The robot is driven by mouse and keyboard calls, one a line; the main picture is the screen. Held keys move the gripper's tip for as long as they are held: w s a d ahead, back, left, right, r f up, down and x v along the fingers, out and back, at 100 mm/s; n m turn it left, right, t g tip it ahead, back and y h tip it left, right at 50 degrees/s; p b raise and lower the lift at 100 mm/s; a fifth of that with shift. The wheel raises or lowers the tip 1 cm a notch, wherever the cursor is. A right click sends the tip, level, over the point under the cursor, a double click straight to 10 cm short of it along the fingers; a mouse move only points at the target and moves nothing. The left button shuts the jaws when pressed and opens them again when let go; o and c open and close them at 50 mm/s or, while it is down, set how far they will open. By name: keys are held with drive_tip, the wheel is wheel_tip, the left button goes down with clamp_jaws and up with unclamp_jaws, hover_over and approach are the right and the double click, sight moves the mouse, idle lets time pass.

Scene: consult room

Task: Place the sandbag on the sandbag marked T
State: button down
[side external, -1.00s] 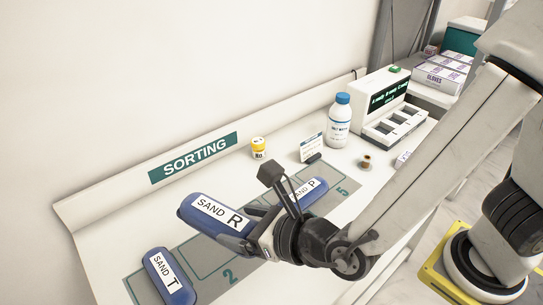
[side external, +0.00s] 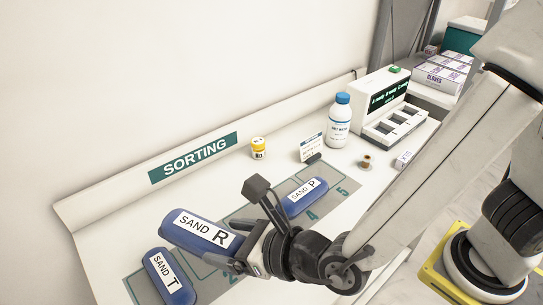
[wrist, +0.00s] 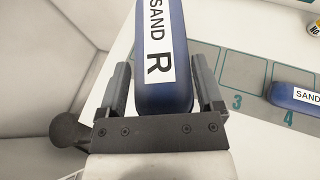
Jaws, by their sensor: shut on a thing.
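My gripper (side external: 244,248) is shut on the blue sandbag marked R (side external: 200,233), holding it by its near end. In the wrist view the sandbag marked R (wrist: 162,60) lies between the two fingers (wrist: 163,88) and points away from me. The blue sandbag marked T (side external: 168,276) lies on the grey mat at the lower left in the side view. The held bag is above the mat, with its far end close to the T bag in the picture; the gap in height is hard to tell. The T bag is not visible in the wrist view.
The sandbag marked P (side external: 307,196) lies on the mat (side external: 262,215) near number 4. A yellow-capped jar (side external: 258,148), a small sign (side external: 311,146), a white bottle (side external: 338,120) and a display device (side external: 390,108) stand farther back. A sorting sign (side external: 194,157) is on the back ledge.

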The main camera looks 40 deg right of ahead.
sight(181, 253)
drive_tip(key=x, duration=0.2)
drive_tip(key=a+x, duration=0.1)
drive_tip(key=x, duration=0.4)
drive_tip(key=shift+s+a, duration=0.25)
drive_tip(key=shift+s, duration=0.1)
drive_tip(key=f, duration=0.1)
drive_tip(key=w+a+f, duration=0.1)
drive_tip(key=w+f, duration=0.1)
drive_tip(key=shift+a+f, duration=0.15)
drive_tip(key=shift+a, duration=0.25)
drive_tip(key=shift+w+a+f, duration=0.3)
drive_tip(key=shift+w+f, duration=0.05)
drive_tip(key=shift+f, duration=0.15)
drive_tip(key=shift+w+a+f, duration=0.25)
drive_tip(key=shift+w+f, duration=0.1)
drive_tip(key=shift+f, duration=0.1)
drive_tip(key=shift+w+a+f, duration=0.15)
drive_tip(key=shift+w+f, duration=0.1)
drive_tip(key=shift+f, duration=1.6)
drive_tip(key=shift+f, duration=0.1)
unclamp_jaws()
drive_tip(key=shift+s+f, duration=0.1)
drive_tip(key=shift+f, duration=0.1)
